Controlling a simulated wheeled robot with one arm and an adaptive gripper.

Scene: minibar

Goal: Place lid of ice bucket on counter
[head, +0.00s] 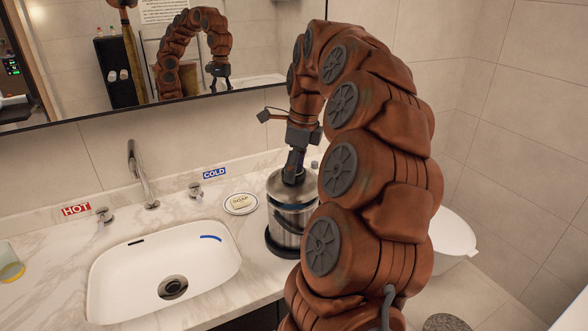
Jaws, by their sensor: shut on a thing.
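The ice bucket (289,231) is a shiny metal cylinder on a dark base, standing on the marble counter (243,266) to the right of the sink. Its metal lid (277,184) is at the top of the bucket. My gripper (292,176) points down at the middle of the lid and is shut on it. The fingertips are small and dark here, and my arm hides the right side of the bucket and lid. I cannot tell whether the lid rests on the rim or is slightly raised.
A white sink (130,272) with a faucet (140,170) takes up the counter's middle. A soap dish (241,204) sits left of the bucket. A glass (10,262) stands at the far left. A mirror (105,65) hangs behind. A toilet (452,234) is at right.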

